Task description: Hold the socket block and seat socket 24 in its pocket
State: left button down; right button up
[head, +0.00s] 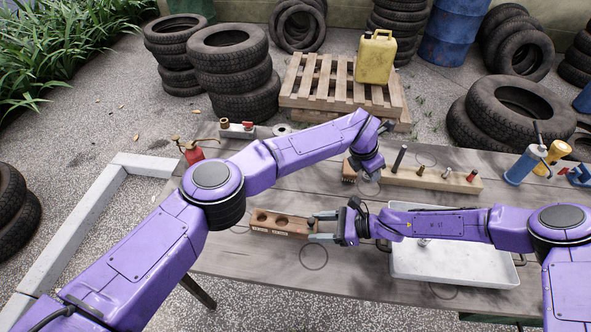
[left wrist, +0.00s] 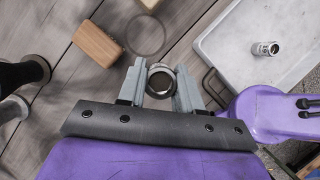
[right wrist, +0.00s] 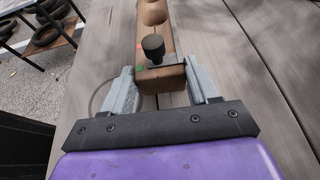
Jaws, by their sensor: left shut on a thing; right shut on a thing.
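The wooden socket block (head: 276,231) lies on the table with round pockets in its top; the near ones show in the right wrist view (right wrist: 156,20). My right gripper (head: 322,227) is shut on the block's right end, a finger on each side (right wrist: 162,86). A dark round knob (right wrist: 152,48) stands at that end. My left gripper (head: 368,174) points down behind the block and to its right. In the left wrist view it is shut on a hollow metal socket (left wrist: 160,81), open end showing. Its number cannot be read. The socket is apart from the block.
A white tray (head: 425,269) lies to the right, partly under my right arm, with a small socket (left wrist: 266,48) in it. Behind it stands a wooden rail (head: 436,182) with upright pieces. A wooden brush (left wrist: 97,45) lies near my left gripper. A red oil can (head: 193,153) stands at back left.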

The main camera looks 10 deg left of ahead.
jog(key=shift+d, duration=0.1)
pick_arm(q)
jog(key=w+a+r+n, duration=0.1)
jog(key=w+a+r, duration=0.15)
jog(key=a, duration=0.45)
jog(key=w+a+r, duration=0.1)
jog(key=w+a, duration=0.3)
jog(key=a, duration=0.7)
jog(key=m+g, duration=0.2)
jog(key=m, duration=0.4)
send_over(281, 225)
jog(key=shift+h, duration=0.3)
notch_tip(281, 225, down, 10)
jog(key=shift+d+f, duration=0.15)
jog(key=shift+f, duration=0.15)
